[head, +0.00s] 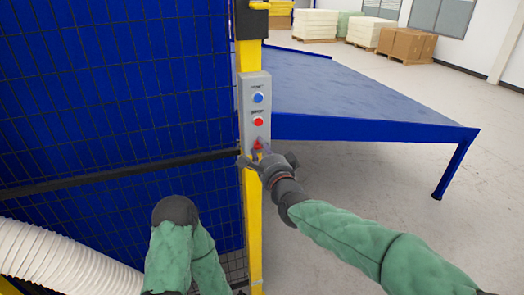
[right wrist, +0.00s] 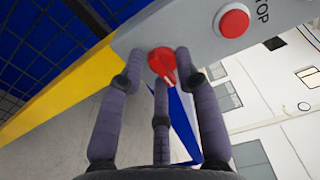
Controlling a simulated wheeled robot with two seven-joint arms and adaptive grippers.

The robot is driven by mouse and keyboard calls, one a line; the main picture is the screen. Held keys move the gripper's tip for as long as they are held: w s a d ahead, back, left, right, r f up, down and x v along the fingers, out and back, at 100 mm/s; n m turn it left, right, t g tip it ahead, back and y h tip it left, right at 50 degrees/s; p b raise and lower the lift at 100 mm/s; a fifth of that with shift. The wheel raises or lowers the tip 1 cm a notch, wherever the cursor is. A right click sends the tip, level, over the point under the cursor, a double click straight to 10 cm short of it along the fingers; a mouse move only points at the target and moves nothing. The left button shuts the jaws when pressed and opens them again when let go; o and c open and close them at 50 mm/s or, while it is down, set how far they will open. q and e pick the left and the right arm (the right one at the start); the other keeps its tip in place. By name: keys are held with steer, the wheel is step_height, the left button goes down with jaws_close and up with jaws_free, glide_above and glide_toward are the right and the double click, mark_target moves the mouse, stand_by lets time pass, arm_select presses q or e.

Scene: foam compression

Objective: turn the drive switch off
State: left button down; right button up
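The drive switch is a red rotary knob (head: 257,145) at the bottom of a grey control box (head: 265,133) on a yellow post. My right gripper (head: 266,161) is at the knob, with its fingers spread. In the right wrist view the red knob (right wrist: 162,63) sits between two fingertips, with the third finger below it. The fingers look open around the knob; whether any touches it I cannot tell. My left arm ends in a dark rounded part at the lower left, and its gripper is not seen.
Above the switch are a red button (head: 258,121) and a blue button (head: 258,97). A blue mesh fence (head: 110,90) stands left of the yellow post (head: 254,225). A blue table (head: 350,100) lies behind to the right. A white ribbed hose (head: 60,262) is at lower left.

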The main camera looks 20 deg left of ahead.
jaws_close()
steer(key=shift+f, duration=0.1)
